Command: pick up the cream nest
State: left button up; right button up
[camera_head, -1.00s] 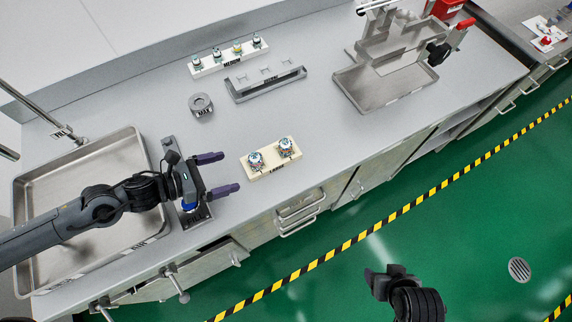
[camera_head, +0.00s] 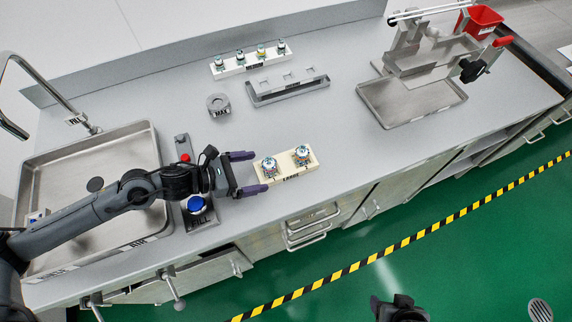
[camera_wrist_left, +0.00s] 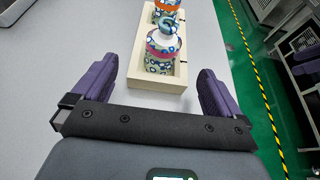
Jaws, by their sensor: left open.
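The cream nest (camera_head: 311,166) is a cream block marked LARGE near the counter's front edge. It holds two upright, blue-and-white patterned bottles (camera_head: 302,154). In the left wrist view the nest (camera_wrist_left: 157,84) points away from me, with its near end between the finger lines. My left gripper (camera_head: 262,171) is open and empty, with its purple fingers on either side of the nest's left end in the picture. I cannot tell whether they touch it or how high they are.
A white nest (camera_head: 270,62) with several small bottles stands at the back. A sink tray (camera_head: 70,165) is left, a metal tray (camera_head: 410,105) right. Counter around the cream nest is clear.

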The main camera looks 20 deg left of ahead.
aim_at(268, 169)
pick_arm(q)
jog(key=shift+x, duration=2.55)
jog(key=c, duration=0.9)
jog(key=shift+r, duration=0.15)
jog(key=shift+c, duration=0.2)
